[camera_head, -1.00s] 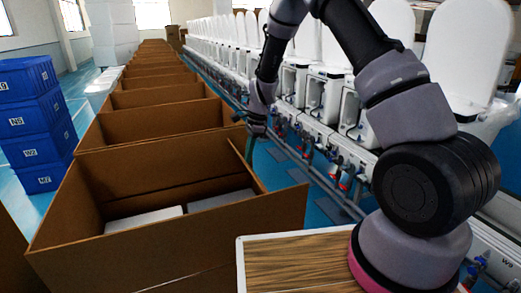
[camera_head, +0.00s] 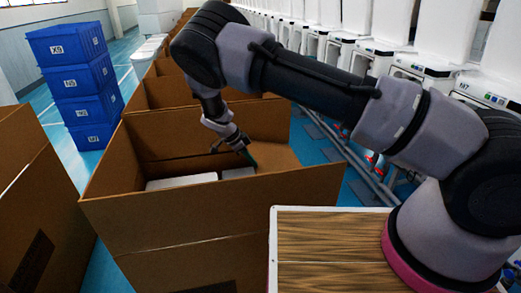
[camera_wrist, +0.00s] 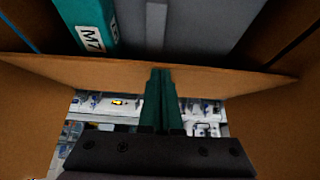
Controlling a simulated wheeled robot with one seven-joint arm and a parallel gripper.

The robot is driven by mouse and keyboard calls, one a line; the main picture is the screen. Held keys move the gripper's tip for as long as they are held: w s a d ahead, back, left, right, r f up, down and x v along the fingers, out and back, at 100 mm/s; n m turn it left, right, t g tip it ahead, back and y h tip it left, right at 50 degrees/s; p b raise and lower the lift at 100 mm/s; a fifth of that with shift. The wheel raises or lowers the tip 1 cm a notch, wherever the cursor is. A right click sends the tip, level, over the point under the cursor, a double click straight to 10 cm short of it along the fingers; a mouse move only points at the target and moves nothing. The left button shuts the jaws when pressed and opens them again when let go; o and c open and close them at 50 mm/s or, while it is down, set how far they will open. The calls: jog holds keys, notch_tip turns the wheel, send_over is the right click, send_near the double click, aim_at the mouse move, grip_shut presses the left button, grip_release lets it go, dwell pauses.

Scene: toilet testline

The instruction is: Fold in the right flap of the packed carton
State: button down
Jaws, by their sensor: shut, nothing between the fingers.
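The packed carton (camera_head: 215,208) is an open brown box in the middle of the head view, with pale contents (camera_head: 180,182) inside. Its right flap (camera_head: 278,157) leans inward over the right part of the opening. My gripper (camera_head: 249,160) is shut and empty, its green fingertips at the inner edge of this flap. In the wrist view the shut fingers (camera_wrist: 162,82) overlap the flap (camera_wrist: 215,78), which crosses the picture as a brown band. Whether they touch it is hard to tell. Beyond the flap are grey contents and a teal piece marked M7 (camera_wrist: 93,30).
Other open cartons (camera_head: 175,92) line up behind, and another brown carton (camera_head: 35,185) stands at the left. Blue crates (camera_head: 80,85) are stacked at the back left. A wood-topped, white-edged surface (camera_head: 325,240) is at the front right. White toilets (camera_head: 395,55) stand along the right.

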jog(key=shift+t+h, duration=0.3)
jog(key=shift+h, duration=0.5)
jog(key=shift+s+a+f, duration=0.1)
jog(key=shift+a+f, duration=0.2)
jog(key=shift+f, duration=0.85)
jog(key=shift+s+a+f, duration=0.1)
jog(key=shift+a+f, duration=0.2)
jog(key=shift+f, duration=0.9)
jog(key=shift+s+a+f, duration=0.1)
jog(key=shift+a+f, duration=0.2)
jog(key=shift+f, duration=0.85)
jog(key=shift+f, duration=0.1)
jog(key=shift+d, duration=0.1)
